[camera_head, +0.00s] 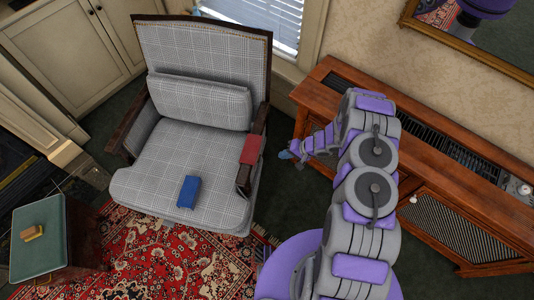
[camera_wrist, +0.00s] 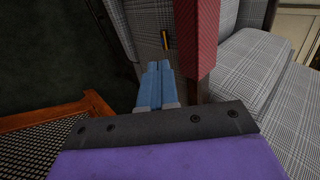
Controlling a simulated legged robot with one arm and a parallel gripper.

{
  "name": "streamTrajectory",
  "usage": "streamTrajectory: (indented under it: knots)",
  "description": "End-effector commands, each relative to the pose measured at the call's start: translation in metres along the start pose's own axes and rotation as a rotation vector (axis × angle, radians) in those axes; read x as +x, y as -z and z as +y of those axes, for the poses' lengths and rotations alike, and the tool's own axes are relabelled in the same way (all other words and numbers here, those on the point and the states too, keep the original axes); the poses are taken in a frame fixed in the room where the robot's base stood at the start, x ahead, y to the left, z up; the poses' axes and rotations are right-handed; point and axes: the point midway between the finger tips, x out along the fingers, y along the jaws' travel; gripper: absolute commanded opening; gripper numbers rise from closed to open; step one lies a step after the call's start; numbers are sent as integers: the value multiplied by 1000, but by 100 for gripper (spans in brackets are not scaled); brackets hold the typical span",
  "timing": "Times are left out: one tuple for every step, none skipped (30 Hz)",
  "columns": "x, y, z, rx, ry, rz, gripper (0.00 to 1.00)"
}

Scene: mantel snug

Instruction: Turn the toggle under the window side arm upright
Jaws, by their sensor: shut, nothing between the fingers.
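The plaid armchair (camera_head: 190,105) stands by the window, and its window side arm (camera_head: 243,180) carries a red piece (camera_head: 254,149). In the wrist view the red piece (camera_wrist: 198,35) lies along that arm. A small toggle (camera_wrist: 166,40), dark with a yellow part, shows on the chair's grey outer side, left of the red piece. It looks slightly tilted in the picture; its exact setting is too small to tell. My gripper (camera_head: 284,155) is beside the chair arm. In the wrist view its blue fingers (camera_wrist: 156,66) are shut and empty, pointing toward the toggle, apparently short of it.
A wooden cabinet (camera_head: 450,190) with a dark top grille stands close on the right of my arm. A blue book-like block (camera_head: 188,192) lies on the seat. A green-topped box (camera_head: 40,235) stands at lower left. Dark carpet is clear between chair and cabinet.

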Motion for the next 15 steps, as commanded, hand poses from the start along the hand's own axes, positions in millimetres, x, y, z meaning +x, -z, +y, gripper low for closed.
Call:
streamTrajectory:
  knots:
    - [2, -1, 2, 4, 4, -4, 0]
    - [4, -2, 3, 5, 6, -5, 0]
    - [6, -2, 4, 6, 8, -6, 0]
    - [10, -2, 4, 6, 8, -7, 0]
    - [13, -1, 5, 6, 8, -7, 0]
    - [19, -1, 6, 6, 9, -7, 0]
    - [24, -1, 6, 5, 9, -8, 0]
    - [29, -1, 6, 4, 9, -8, 0]
    - [37, 0, 6, 3, 9, -7, 0]
    - [43, 0, 5, 2, 9, -6, 0]
    - [49, 1, 5, 2, 8, -5, 0]
    - [58, 0, 5, 2, 7, -4, 0]
    - [64, 0, 5, 2, 6, -5, 0]
    - [71, -1, 5, 2, 5, -6, 0]
    - [79, -2, 5, 3, 4, -7, 0]
